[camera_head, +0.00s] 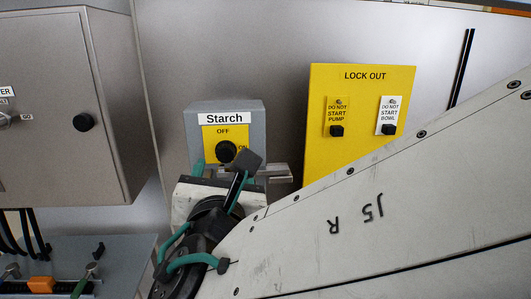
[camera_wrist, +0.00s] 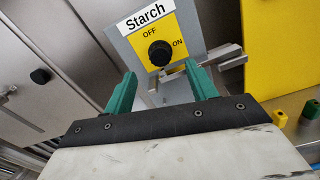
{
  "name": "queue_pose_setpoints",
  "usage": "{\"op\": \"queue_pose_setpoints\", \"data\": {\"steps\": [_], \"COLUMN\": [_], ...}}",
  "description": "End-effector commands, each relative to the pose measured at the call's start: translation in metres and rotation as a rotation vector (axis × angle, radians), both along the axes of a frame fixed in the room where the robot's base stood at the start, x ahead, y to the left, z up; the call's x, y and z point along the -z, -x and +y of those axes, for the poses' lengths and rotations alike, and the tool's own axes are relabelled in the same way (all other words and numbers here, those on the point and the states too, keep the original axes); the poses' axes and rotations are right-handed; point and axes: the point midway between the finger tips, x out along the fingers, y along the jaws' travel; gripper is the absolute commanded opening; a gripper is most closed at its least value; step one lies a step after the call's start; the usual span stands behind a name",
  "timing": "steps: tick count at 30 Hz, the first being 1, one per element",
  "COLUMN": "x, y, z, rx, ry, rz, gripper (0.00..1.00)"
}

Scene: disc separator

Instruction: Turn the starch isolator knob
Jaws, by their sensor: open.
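The starch isolator is a grey box (camera_head: 255,117) labelled "Starch", with a yellow plate marked OFF and ON. Its round black knob (camera_head: 226,152) sits in the middle of the plate; I cannot tell which way it points. In the wrist view the knob (camera_wrist: 159,53) is ahead of my gripper (camera_wrist: 158,85), between the lines of its two teal fingers and apart from them. The fingers are spread with nothing between them. In the head view my wrist covers the lower part of the box and most of my gripper.
A yellow lock out board (camera_head: 346,85) with two tagged black switches stands right of the box. A grey cabinet (camera_head: 55,95) with a black knob is at the left. Metal bars (camera_wrist: 229,57) stick out beside the right finger. Small yellow and green pieces lie at the lower right.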

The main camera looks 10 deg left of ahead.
Motion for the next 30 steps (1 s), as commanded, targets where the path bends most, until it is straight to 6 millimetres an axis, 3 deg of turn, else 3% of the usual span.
{"op": "queue_pose_setpoints", "data": {"steps": [5,15,27,28,30], "x": [0.0,0.0,0.0,0.0,0.0], "y": [-0.015,-0.066,-0.076,-0.076,-0.076], "z": [0.003,0.015,0.018,0.018,0.018], "rx": [0.003,0.004,0.001,0.001,0.001], "ry": [-0.029,-0.027,-0.027,-0.027,-0.027], "rz": [0.008,0.007,0.007,0.007,0.007], "gripper": [0.57,0.57,0.57,0.54,0.35]}}
